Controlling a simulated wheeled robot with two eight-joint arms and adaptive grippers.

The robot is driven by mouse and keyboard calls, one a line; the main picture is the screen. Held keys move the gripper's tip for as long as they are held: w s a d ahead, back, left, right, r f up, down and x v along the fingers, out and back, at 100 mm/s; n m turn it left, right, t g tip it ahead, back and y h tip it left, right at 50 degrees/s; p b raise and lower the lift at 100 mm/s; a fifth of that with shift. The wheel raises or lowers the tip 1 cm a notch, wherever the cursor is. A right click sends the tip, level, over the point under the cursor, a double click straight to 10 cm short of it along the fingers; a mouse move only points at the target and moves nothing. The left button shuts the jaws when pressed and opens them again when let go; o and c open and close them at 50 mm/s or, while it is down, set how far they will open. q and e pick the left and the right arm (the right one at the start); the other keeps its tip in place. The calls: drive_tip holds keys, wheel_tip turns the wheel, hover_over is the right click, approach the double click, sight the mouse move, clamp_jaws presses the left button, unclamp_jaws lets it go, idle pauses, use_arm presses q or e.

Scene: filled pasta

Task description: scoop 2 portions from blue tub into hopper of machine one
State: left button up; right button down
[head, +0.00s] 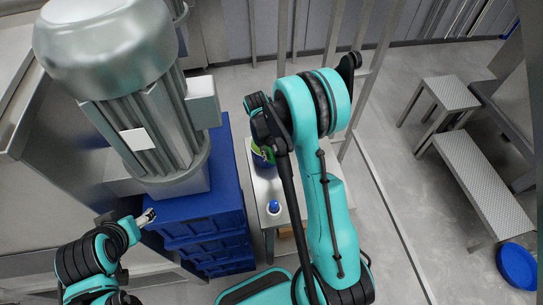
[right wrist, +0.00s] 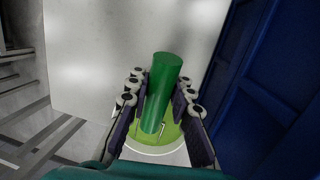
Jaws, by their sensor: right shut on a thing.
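My right gripper (right wrist: 160,102) is shut on a green cylindrical handle (right wrist: 162,90), with finger pads on both sides. A lighter green part with a pale rim (right wrist: 160,150) shows below the handle; whether it is a scoop's bowl is unclear. In the head view, my right gripper (head: 262,142) is over the small metal table, mostly hidden by my arm. My left gripper (head: 147,216) is beside the blue stack at lower left, its jaws too small to judge. No hopper can be made out.
A big grey motor (head: 130,90) stands at left above stacked blue crates (head: 205,225). A small metal table (head: 286,213) holds a blue-capped bottle (head: 273,207). Metal steps (head: 480,180) stand at right. Floor between the table and steps is mostly clear.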

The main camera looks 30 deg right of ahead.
drive_tip(key=shift+r, duration=0.1)
drive_tip(key=shift+s+d+r+p+v, duration=0.1)
drive_tip(key=shift+s+d+p+v, duration=0.15)
drive_tip(key=shift+p+v, duration=0.95)
drive_tip(key=shift+s+d+r+p+v, duration=0.1)
drive_tip(key=shift+s+p+v, duration=0.3)
drive_tip(key=shift+v, duration=1.45)
drive_tip(key=shift+s+d+p+v, duration=0.2)
drive_tip(key=shift+p+v, duration=0.75)
drive_tip(key=shift+v, duration=0.55)
